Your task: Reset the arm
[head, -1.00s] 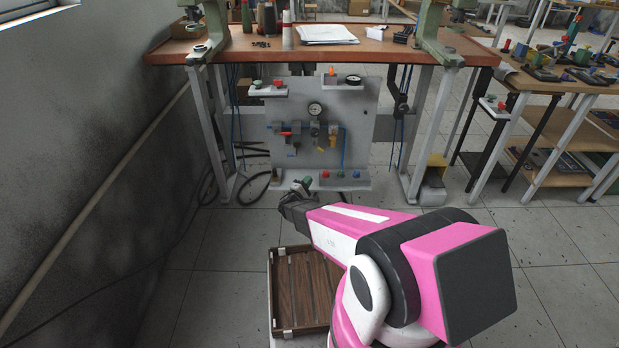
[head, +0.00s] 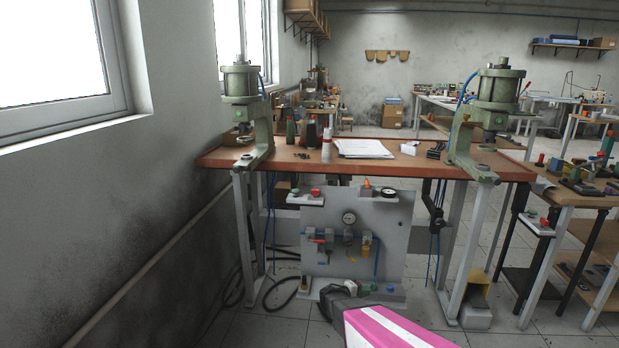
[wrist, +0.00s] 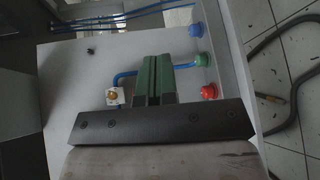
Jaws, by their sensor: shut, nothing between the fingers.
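My gripper (wrist: 152,70) shows in the wrist view with its two green fingers pressed together and nothing between them. In the head view only the dark wrist end and part of my pink and white arm show at the bottom centre, in front of the lower part of the pneumatic panel (head: 395,225). In the wrist view the panel's pale surface (wrist: 75,70) lies beyond the fingers. A red button (wrist: 209,92), a green button (wrist: 202,59) and a blue button (wrist: 196,30) sit to the right of the fingers. I cannot tell the exact gap to the panel.
A red-brown workbench (head: 300,158) stands above the panel, with a green press (head: 244,110) at left and another press (head: 488,120) at right. A side table (head: 575,190) stands at right. A grey wall (head: 110,220) closes the left. Hoses (head: 282,292) lie on the floor.

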